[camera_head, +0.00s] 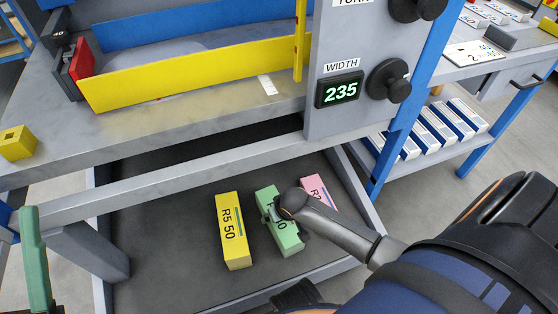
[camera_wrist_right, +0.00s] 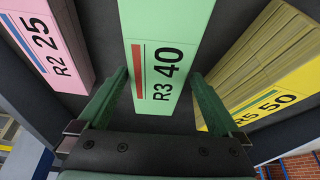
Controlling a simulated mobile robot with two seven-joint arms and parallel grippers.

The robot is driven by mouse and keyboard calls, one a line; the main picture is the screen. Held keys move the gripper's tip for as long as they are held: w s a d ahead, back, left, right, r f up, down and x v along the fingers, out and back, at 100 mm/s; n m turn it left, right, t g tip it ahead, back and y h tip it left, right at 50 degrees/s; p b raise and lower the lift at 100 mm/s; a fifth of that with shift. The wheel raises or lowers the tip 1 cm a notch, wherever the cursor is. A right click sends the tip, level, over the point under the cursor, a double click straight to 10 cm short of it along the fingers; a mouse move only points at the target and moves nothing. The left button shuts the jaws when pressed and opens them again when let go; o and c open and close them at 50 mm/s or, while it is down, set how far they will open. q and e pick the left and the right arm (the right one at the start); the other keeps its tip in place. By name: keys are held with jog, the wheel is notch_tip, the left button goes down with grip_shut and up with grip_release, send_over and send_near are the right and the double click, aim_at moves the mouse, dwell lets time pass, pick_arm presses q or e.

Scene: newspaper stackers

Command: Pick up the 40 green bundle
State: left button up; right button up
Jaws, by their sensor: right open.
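The green bundle (camera_head: 288,244) marked R3 40 lies on the dark lower shelf in the head view, between a yellow and a pink bundle. In the right wrist view the green bundle (camera_wrist_right: 165,60) runs between my two green fingers. My right gripper (camera_head: 284,221) is over the green bundle, partly hiding it. It also shows in the right wrist view (camera_wrist_right: 160,76), open, one finger at each side of the bundle; I cannot tell whether they touch it. One green finger of my left gripper (camera_head: 34,255) shows at the left edge; the rest is out of frame.
The yellow bundle (camera_head: 232,230), R5 50, lies left of the green one, and the pink bundle (camera_head: 318,192), R2 25, lies right. The shelf (camera_head: 165,250) has a raised grey rim and free room at left. The stacker table (camera_head: 215,116) overhangs the shelf's back.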

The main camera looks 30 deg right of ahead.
jog(key=b+x, duration=0.1)
jog(key=x, duration=0.1)
jog(key=b+x, duration=0.1)
jog(key=shift+s+d+f+b, duration=0.1)
jog(key=shift+d+f+b, duration=0.05)
jog(key=shift+f+b, duration=0.3)
jog(key=shift+w+f, duration=0.2)
jog(key=shift+f, duration=0.15)
jog(key=shift+c, duration=1.4)
grip_shut()
jog(key=shift+w+r, duration=0.1)
jog(key=shift+r, duration=0.1)
